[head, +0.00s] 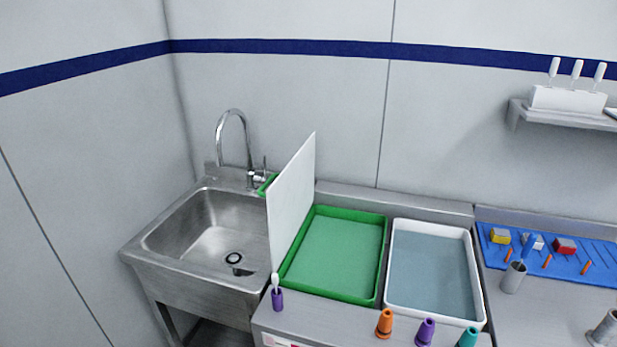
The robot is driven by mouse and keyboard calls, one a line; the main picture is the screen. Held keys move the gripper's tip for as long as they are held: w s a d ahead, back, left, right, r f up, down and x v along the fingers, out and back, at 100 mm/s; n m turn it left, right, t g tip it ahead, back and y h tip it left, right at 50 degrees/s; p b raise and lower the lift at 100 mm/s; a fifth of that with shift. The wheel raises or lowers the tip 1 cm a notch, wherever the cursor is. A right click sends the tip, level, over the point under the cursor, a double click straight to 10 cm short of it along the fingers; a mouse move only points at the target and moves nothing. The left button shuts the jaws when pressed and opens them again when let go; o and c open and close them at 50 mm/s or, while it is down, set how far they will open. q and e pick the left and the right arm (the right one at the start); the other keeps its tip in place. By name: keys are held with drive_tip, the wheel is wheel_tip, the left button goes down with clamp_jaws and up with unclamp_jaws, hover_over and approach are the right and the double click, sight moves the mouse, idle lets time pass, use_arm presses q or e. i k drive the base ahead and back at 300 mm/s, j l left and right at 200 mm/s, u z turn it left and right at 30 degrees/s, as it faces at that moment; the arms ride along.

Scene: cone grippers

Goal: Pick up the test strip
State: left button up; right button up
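I cannot make out a test strip for certain. A small white and pink piece (278,342) shows at the bottom edge, on the front of the counter, cut off by the frame; I cannot tell what it is. A white-tipped item with a purple lower part (277,293) stands upright at the counter's left front corner, by the white panel. Neither of my grippers is in view.
A steel sink (210,235) is at left. A white upright panel (291,200) stands between it and a green tray (335,255). A white-rimmed tray (390,265) is beside that. Orange (384,324), purple (425,332) and teal cones (467,338) stand in front; a blue mat (597,250) lies right.

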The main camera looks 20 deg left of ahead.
sight(275, 276)
drive_tip(key=j+z, duration=0.25)
drive_tip(key=j, duration=1)
drive_tip(key=k+j+z, duration=0.1)
drive_tip(key=j+z, duration=0.15)
drive_tip(key=j, duration=0.95)
drive_tip(key=i+l, duration=0.1)
drive_tip(key=l, duration=0.15)
drive_tip(key=i+l, duration=0.1)
drive_tip(key=l, duration=0.2)
